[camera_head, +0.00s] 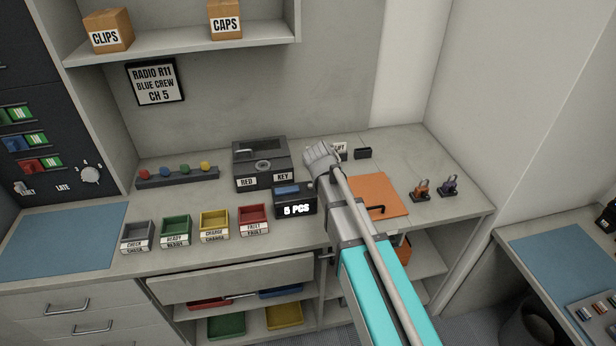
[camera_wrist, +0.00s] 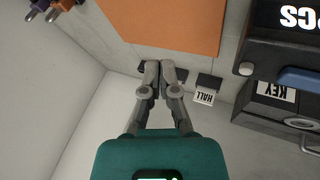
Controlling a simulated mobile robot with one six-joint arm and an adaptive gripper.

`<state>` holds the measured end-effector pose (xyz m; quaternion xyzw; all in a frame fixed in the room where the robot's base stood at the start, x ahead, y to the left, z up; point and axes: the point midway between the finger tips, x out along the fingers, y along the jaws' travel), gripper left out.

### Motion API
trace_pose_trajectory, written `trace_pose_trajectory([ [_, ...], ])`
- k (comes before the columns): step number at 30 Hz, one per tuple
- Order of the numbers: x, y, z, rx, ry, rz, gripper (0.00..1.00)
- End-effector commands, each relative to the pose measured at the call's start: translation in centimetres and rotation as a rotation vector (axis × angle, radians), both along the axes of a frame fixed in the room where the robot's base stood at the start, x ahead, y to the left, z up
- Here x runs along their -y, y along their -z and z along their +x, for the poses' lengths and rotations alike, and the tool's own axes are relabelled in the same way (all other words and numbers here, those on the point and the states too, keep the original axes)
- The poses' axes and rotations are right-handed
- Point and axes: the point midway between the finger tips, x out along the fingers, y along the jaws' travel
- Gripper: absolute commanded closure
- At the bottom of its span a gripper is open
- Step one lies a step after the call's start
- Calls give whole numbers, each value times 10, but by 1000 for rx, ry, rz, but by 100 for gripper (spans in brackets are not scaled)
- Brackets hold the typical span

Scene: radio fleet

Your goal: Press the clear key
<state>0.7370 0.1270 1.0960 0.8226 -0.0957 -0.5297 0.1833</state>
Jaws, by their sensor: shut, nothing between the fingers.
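A dark counting device (camera_head: 294,203) reading "5 PCS" stands on the bench, left of my arm. Its front shows partly, upside down, at the upper right of the wrist view (camera_wrist: 283,44). A small pale button (camera_wrist: 245,69) and a blue bar (camera_wrist: 298,77) show on it there. I see no lettering that marks either as the clear key. My gripper (camera_head: 318,150) is shut and empty. In the wrist view its fingertips (camera_wrist: 160,66) are together, beyond the orange mat and apart from the device.
A grey box (camera_head: 263,163) labelled RED KEY stands behind the device. Labelled bins, including a red one (camera_head: 253,218), line the front. An orange mat (camera_head: 374,190) lies right of the device.

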Motion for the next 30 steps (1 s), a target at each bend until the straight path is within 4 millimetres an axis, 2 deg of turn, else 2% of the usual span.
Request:
trace_pose_trajectory([
  [1, -20, -11, 16, 31, -20, -22, 100],
  [3, -41, -21, 29, 76, -41, -49, 100],
  [6, -67, -32, 42, 130, -68, -78, 100],
  [10, -88, -41, 52, 174, -91, -100, 100],
  [15, -96, -45, 55, 193, -100, -110, 100],
  [30, -95, -41, 55, 193, -99, -109, 100],
])
